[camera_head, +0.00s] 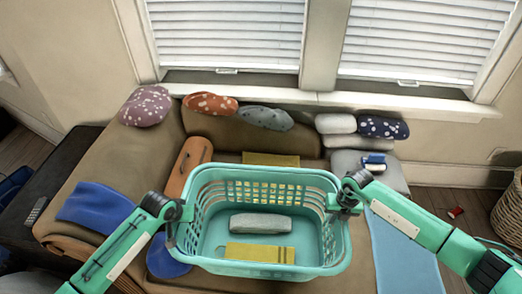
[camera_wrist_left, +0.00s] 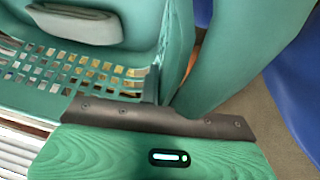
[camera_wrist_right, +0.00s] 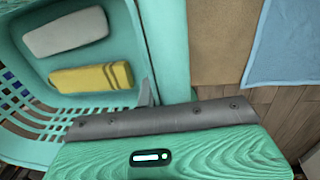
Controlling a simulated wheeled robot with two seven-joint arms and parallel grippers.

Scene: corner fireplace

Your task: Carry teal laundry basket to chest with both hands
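The teal laundry basket (camera_head: 262,266) is in the middle of the head view, upright, over the front of the brown sofa. A grey folded cloth (camera_head: 260,223) and a yellow folded cloth (camera_head: 259,252) lie inside it. My left gripper (camera_head: 176,226) is shut on its left rim, and the basket wall shows in the left wrist view (camera_wrist_left: 62,98). My right gripper (camera_head: 345,199) is shut on its right rim, and the basket shows in the right wrist view (camera_wrist_right: 172,50). The fingertips are partly hidden by the rim. I cannot tell for certain which thing is the chest.
A dark low box-like piece (camera_head: 62,176) with a remote (camera_head: 36,211) on it stands left of the sofa (camera_head: 96,160). Cushions line the sofa back. A light blue cloth (camera_head: 405,250) hangs at right. A wicker basket (camera_head: 508,212) stands far right, with wood floor before it.

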